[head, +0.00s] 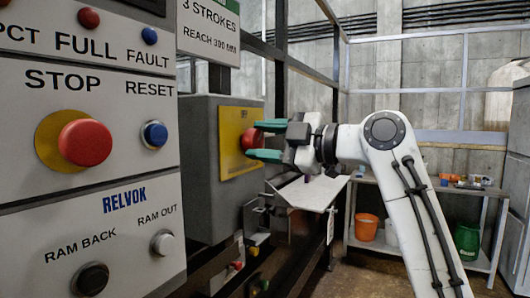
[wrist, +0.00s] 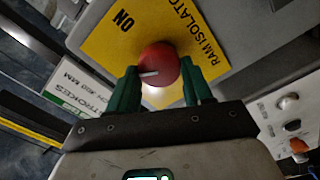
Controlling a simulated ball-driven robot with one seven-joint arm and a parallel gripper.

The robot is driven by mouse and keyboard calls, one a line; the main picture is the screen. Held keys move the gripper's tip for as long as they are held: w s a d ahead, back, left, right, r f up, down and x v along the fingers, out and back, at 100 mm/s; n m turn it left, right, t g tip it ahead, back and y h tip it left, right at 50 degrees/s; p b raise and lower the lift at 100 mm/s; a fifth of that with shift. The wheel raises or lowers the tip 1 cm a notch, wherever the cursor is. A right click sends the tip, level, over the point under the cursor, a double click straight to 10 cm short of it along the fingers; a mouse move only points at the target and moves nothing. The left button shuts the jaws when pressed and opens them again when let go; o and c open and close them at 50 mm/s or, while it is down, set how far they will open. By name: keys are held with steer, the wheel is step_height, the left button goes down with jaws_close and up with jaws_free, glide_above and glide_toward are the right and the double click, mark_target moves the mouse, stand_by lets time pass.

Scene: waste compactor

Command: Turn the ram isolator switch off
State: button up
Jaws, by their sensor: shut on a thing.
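The ram isolator switch is a red round knob (wrist: 158,64) on a yellow plate (wrist: 98,42) lettered "ON" and "RAM ISOLATOR" in the wrist view. A white pointer line on the knob points toward the left of that view. In the head view the red knob (head: 247,139) and yellow plate (head: 228,125) sit on the side of a grey box (head: 203,180). My gripper (wrist: 160,74) has its two green fingers on either side of the knob and is shut on it. It also shows in the head view (head: 262,141). The fingers hide the knob's sides.
A control panel (head: 90,190) with stop, reset and ram buttons stands close at the left. A metal shelf (head: 440,184) holds small items, with an orange bucket (head: 366,227) and a green container (head: 467,241) below. Metal frame posts and rails stand behind.

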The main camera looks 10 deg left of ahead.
steer(key=n+b, duration=0.1)
steer(key=n, duration=0.2)
steer(key=n+b, duration=0.1)
steer(key=n, duration=0.1)
steer(key=shift+f+n, duration=0.2)
steer(key=shift+n, duration=0.2)
stand_by(0.4)
steer(key=o, duration=1)
steer(key=b+v, duration=0.1)
steer(key=v, duration=0.9)
steer(key=shift+s+d+r, duration=0.1)
steer(key=shift+s+d, duration=0.05)
steer(key=shift+d, duration=0.25)
